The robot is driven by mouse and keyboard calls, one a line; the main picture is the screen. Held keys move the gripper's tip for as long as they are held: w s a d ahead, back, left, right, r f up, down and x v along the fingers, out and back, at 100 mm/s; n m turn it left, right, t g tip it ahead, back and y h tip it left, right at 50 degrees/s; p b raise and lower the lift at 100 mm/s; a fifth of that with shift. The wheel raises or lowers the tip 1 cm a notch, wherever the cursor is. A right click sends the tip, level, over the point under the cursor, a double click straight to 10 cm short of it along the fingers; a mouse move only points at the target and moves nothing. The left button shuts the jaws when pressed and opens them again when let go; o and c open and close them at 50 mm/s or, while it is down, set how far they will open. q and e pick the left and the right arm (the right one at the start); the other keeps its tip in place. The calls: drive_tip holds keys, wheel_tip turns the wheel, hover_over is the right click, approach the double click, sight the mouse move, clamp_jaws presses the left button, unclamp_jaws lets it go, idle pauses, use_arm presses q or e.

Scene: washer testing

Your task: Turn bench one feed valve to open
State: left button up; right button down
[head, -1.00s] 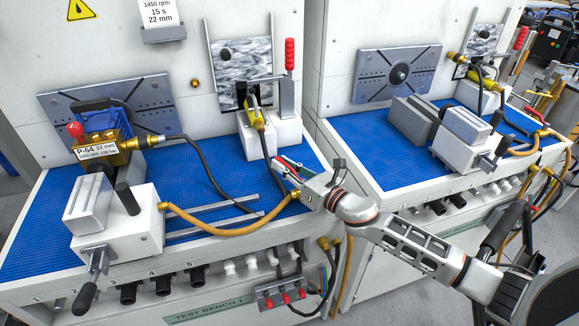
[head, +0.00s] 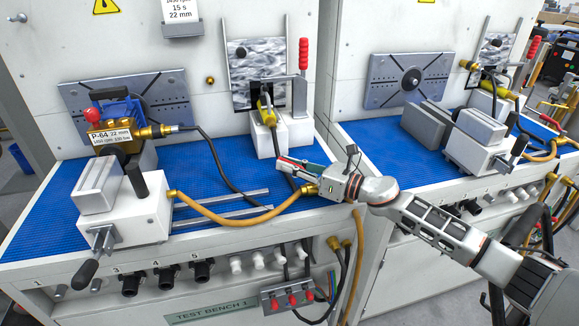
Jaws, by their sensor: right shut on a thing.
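My right gripper (head: 294,167) reaches in from the right over the front right corner of bench one. Its fingers are shut on a small part with red showing, which looks like the feed valve's handle (head: 291,159). The fingers hide most of the valve, so its exact angle cannot be told. A brass hose fitting (head: 310,189) sits just below the fingers, with a tan hose (head: 235,218) running left from it. My left gripper is out of view.
Bench one's blue mat (head: 215,160) carries a white vise (head: 122,210) with a brass pump (head: 112,138) behind it, and a yellow-tipped part (head: 266,112) on white blocks. A red-handled lever (head: 303,55) stands behind. A second bench (head: 390,145) is at right.

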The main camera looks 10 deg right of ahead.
drive_tip(key=c, duration=2)
unclamp_jaws()
drive_tip(key=shift+o, duration=0.2)
drive_tip(key=shift+r, duration=0.1)
wheel_tip(320, 180, up, 10)
drive_tip(key=shift+f, duration=0.1)
drive_tip(key=shift+c, duration=0.3)
